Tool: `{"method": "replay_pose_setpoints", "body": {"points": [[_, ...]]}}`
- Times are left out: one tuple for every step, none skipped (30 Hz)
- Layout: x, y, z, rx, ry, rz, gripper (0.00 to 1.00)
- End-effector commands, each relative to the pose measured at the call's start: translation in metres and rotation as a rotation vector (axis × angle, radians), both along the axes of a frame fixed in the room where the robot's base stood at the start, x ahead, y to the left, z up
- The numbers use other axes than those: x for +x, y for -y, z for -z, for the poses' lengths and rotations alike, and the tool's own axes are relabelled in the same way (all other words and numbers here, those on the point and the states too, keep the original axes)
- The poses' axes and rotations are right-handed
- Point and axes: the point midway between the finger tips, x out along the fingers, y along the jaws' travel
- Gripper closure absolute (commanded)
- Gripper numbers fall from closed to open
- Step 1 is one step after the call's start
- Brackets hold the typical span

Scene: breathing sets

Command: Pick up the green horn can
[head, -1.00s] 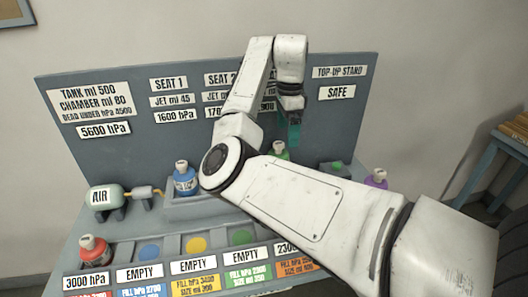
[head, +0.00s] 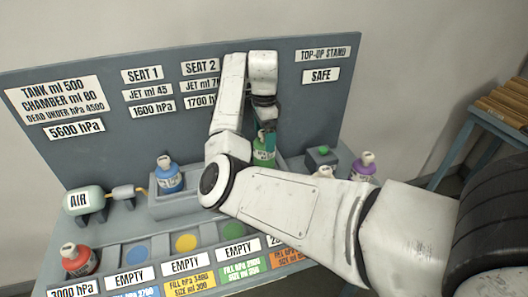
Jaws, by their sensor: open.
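The green horn can (head: 264,154) stands upright at the rack below the Seat 2 signs, to the right of the blue can. My arm hides its lower part. My gripper (head: 269,136) points down at the can's top, with its teal fingers open. A finger overlaps the can's neck in the picture. I cannot tell whether the fingers are around the neck or just in front of or above it.
A blue can (head: 168,178) sits in a seat at left, and a red can (head: 78,262) at front left. A purple can (head: 363,166) stands at right. The sign board (head: 120,130) rises behind.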

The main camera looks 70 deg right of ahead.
Motion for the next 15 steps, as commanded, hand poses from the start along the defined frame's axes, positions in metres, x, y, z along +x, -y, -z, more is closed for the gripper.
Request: {"method": "replay_pose_setpoints", "body": {"points": [[0.000, -0.001, 0.005, 0.002, -0.002, -0.002, 0.00], [0.000, -0.001, 0.009, 0.002, -0.002, -0.002, 0.00], [0.000, 0.000, 0.013, 0.000, -0.001, -0.002, 0.00], [0.000, 0.000, 0.016, 0.001, -0.001, -0.002, 0.00], [0.000, 0.000, 0.017, 0.000, 0.000, -0.002, 0.00], [0.000, -0.001, 0.019, 0.000, 0.000, -0.002, 0.00], [0.001, 0.000, 0.020, 0.000, 0.000, -0.001, 0.00], [0.000, 0.000, 0.021, 0.000, 0.000, -0.001, 0.00], [0.001, 0.000, 0.021, -0.001, 0.001, -0.001, 0.00], [0.001, 0.000, 0.021, -0.001, 0.001, -0.001, 0.00], [0.001, 0.000, 0.021, -0.001, 0.001, -0.001, 0.00], [0.001, 0.000, 0.021, -0.001, 0.001, -0.001, 0.00], [0.001, 0.000, 0.021, -0.001, 0.001, -0.001, 0.00], [0.000, 0.000, 0.021, -0.001, 0.001, -0.001, 0.03], [0.000, 0.000, 0.021, -0.001, 0.001, -0.001, 0.07]]}}
